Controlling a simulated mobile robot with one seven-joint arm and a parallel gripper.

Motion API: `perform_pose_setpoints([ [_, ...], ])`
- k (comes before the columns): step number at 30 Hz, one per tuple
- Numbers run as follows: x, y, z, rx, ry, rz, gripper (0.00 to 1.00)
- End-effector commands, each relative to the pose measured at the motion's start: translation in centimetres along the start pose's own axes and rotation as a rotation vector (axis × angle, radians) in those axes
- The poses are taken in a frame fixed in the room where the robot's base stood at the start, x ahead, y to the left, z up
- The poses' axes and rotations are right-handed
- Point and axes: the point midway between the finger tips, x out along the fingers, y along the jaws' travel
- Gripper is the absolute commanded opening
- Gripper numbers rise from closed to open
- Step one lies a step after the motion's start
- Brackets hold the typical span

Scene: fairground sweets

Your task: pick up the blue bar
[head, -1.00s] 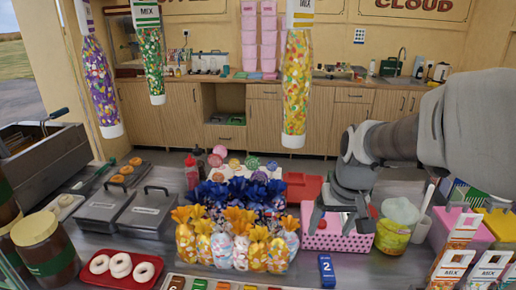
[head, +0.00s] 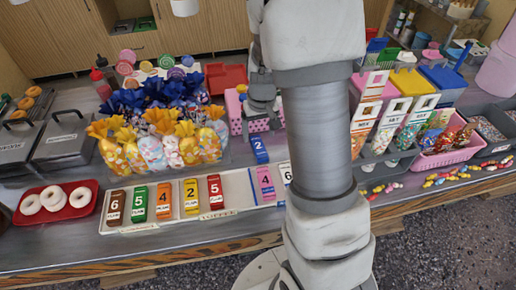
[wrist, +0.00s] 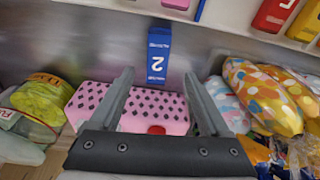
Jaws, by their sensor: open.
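The blue bar (head: 259,150), marked with a 2, lies on the grey counter between the pink basket and the white tray of bars. In the wrist view the blue bar (wrist: 158,52) is just beyond the fingertips, roughly centred between them. My gripper (wrist: 157,78) is open and empty, above the pink dotted basket (wrist: 160,107). In the head view my gripper (head: 262,106) is partly hidden behind my arm, over the pink basket behind the bar.
The white tray (head: 230,215) holds several coloured bars in front of the blue bar. Wrapped sweet bags (head: 160,152) stand left of it. Sweet packets (head: 385,138) and a pink bin (head: 447,158) are to the right. Bare counter surrounds the blue bar.

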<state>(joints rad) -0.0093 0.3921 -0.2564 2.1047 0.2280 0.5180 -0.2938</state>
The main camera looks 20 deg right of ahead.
Motion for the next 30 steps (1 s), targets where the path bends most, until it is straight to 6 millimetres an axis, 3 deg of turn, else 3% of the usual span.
perform_pose_setpoints([
  [8,2.1,0.1,0.0,0.002,-0.002,0.000,0.80],
  [16,5.8,0.4,-0.2,0.002,-0.002,0.000,0.80],
  [26,6.4,0.4,-0.3,0.001,0.001,0.001,0.80],
  [30,6.4,0.4,-0.2,0.001,0.001,0.001,0.57],
])
